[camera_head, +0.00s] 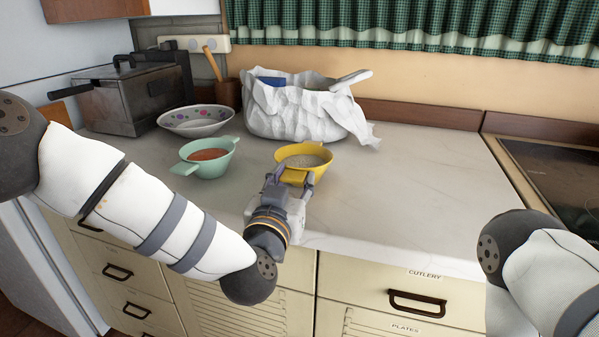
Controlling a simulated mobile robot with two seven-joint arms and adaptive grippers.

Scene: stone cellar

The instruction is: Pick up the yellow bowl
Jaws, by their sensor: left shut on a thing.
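The yellow bowl (318,160) is on the counter near its front edge, with pale grainy contents inside. My left gripper (290,182) is at the bowl's near left side, shut on its near rim. The fingers hide part of the bowl's near wall. I cannot tell whether the bowl's base touches the counter. My right arm shows at the lower right, but its gripper is out of view.
A green bowl (216,164) with reddish contents stands just left. Behind are a patterned white bowl (195,128), a dark metal pot (125,100) and a crumpled white bag (290,112). A dark stovetop (560,180) is at the right. The counter (420,190) right of the yellow bowl is clear.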

